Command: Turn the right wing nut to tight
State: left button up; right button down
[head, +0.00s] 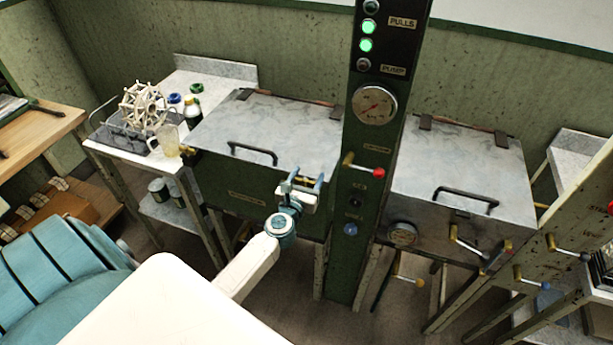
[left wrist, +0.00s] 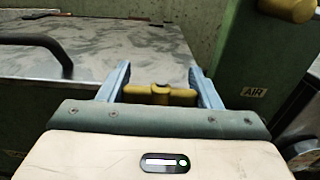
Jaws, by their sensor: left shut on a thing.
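My left gripper is shut on the wing nut. In the head view my left gripper (head: 305,180) is at the right front of the left basin (head: 250,190), just left of the green column. There the wing nut is mostly hidden by the gripper. My right gripper is in neither view.
A green column (head: 352,225) with a gauge and a red-knobbed lever (head: 364,171) stands close right of my left gripper. A black lid handle (head: 253,152) is to its left. A second basin (head: 455,170) stands beyond the column. A side table (head: 120,155) is at left.

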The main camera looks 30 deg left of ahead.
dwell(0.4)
pick_arm(q)
jog(key=o, duration=1)
jog(key=shift+s, duration=0.1)
jog(key=b+v, duration=0.2)
jog(key=v, duration=0.8)
jog(key=shift+s, duration=0.35)
jog(key=shift+f, duration=0.1)
